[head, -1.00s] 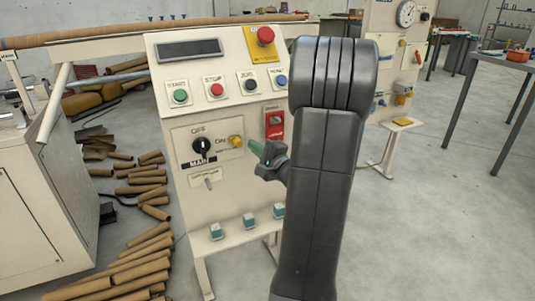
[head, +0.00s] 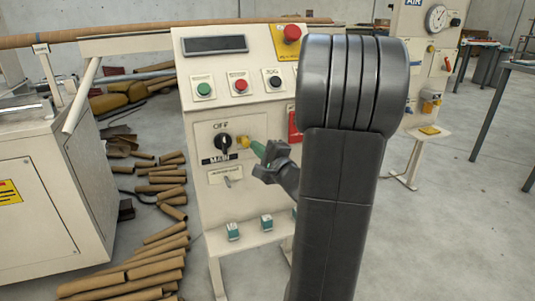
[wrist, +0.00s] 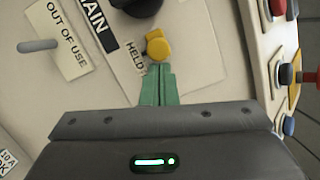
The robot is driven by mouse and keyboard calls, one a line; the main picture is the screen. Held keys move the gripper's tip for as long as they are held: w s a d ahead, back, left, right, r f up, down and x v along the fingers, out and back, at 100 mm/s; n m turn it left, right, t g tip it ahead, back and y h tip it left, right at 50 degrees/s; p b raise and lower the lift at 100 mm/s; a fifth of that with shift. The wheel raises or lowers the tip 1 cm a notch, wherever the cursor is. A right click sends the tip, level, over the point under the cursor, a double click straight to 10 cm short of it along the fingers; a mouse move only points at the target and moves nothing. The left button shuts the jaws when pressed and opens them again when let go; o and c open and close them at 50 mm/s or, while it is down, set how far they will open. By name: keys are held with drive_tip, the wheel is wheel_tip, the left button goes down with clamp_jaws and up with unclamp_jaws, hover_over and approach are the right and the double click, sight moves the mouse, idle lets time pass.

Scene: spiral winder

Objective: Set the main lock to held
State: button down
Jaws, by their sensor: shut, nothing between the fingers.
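The yellow main lock (head: 243,142) sits on the cream control panel, just right of the black main switch (head: 223,144). In the wrist view the lock (wrist: 158,46) is a small yellow knob beside the lettering "HELD" (wrist: 134,58). The black main switch (wrist: 138,6) is partly cut off at the top edge. My gripper (head: 256,149) has green fingers, shut and empty, with their tips right at the lock's near side. The fingers (wrist: 158,82) point at it in the wrist view; I cannot tell whether they touch it.
An "out of use" plate with a small grey toggle (wrist: 38,46) is below the switch. Green, red and black buttons (head: 240,85) and a red emergency stop (head: 292,34) are higher on the panel. Cardboard tubes (head: 150,262) lie on the floor at left. My arm hides the panel's right side.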

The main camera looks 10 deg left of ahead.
drive_tip(key=shift+a, duration=0.1)
idle(0.3)
drive_tip(key=s+d+f, duration=0.2)
drive_tip(key=s+d, duration=0.2)
drive_tip(key=d, duration=0.6)
drive_tip(key=shift+s+d, duration=0.25)
drive_tip(key=shift+s, duration=0.15)
drive_tip(key=shift+w, duration=0.1)
drive_tip(key=p+x, duration=0.1)
drive_tip(key=x, duration=0.2)
drive_tip(key=r+p+x, duration=0.1)
drive_tip(key=x, duration=0.2)
drive_tip(key=p+x, duration=0.1)
drive_tip(key=x, duration=0.3)
drive_tip(key=shift+r, duration=0.25)
